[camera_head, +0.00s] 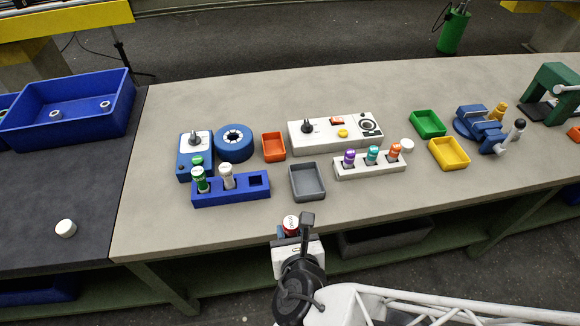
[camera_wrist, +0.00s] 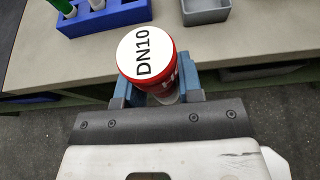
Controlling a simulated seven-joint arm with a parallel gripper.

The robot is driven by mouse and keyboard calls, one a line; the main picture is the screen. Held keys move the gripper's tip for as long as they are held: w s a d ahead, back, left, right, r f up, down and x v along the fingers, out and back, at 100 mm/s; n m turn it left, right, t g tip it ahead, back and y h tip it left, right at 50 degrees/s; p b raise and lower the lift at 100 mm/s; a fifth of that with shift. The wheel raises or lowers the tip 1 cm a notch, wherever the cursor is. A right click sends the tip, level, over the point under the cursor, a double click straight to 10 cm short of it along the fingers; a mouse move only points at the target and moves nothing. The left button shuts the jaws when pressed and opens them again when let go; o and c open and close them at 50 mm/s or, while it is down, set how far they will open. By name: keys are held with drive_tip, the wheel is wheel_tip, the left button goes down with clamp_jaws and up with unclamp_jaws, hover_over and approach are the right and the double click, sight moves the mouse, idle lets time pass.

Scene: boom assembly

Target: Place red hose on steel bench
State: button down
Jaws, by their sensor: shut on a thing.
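The red hose (camera_wrist: 150,80), a short red cylinder with a white top marked DN10, stands in my gripper (camera_wrist: 158,93) in the wrist view. The blue fingers are shut on its sides. In the head view the red hose (camera_head: 291,224) shows in my gripper (camera_head: 290,232) at the front edge of the bench, with my wrist just below it. The steel bench (camera_head: 245,225) is the broad light grey-brown surface behind my gripper. In the wrist view the bench edge lies beyond the hose, with dark floor below. The hose's lower part is hidden by the fingers.
A blue rack (camera_head: 231,190) with green and white cylinders and a grey tray (camera_head: 308,182) stand nearest my gripper. A white rack (camera_head: 370,165) holds purple, teal and orange cylinders. The bench front is clear. A white cap (camera_head: 65,228) lies on the dark bench at left.

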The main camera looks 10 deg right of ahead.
drive_tip(key=shift+w, duration=0.15)
drive_tip(key=w+a, duration=0.2)
drive_tip(key=w, duration=0.3)
drive_tip(key=w+a+f, duration=0.1)
drive_tip(key=w+a, duration=0.1)
drive_tip(key=w, duration=0.2)
drive_tip(key=w+a, duration=0.2)
drive_tip(key=w, duration=0.3)
drive_tip(key=shift+w+f, duration=0.25)
drive_tip(key=shift+w, duration=0.05)
drive_tip(key=shift+f, duration=1.75)
drive_tip(key=shift+f, duration=0.2)
drive_tip(key=c, duration=0.8)
unclamp_jaws()
drive_tip(key=shift+o, duration=0.2)
